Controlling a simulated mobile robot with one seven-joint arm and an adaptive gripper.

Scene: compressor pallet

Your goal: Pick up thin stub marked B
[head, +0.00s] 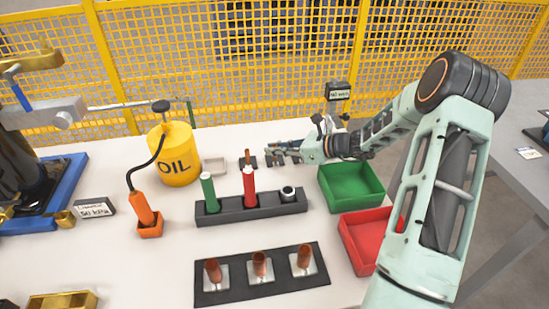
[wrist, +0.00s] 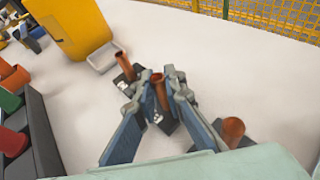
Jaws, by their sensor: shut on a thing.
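Three thin copper stubs stand on small dark bases at the back of the table. In the wrist view they are a left stub (wrist: 124,66), a middle stub (wrist: 158,92) and a wider-looking right stub (wrist: 232,130). My gripper (wrist: 157,80) is shut on the middle stub, with one blue-grey finger on each side. Pale marks show on the bases, but I cannot read a letter. In the head view my gripper (head: 272,153) reaches in from the right, and only the left stub (head: 247,157) shows clearly; the gripper hides the others.
A yellow oil can (head: 174,155) and a small grey tray (head: 215,166) stand left. A dark rack (head: 225,213) holds green and red handles in front. A green bin (head: 350,187) and red bin (head: 372,240) are at right. Several copper pieces stand on a black mat (head: 262,292).

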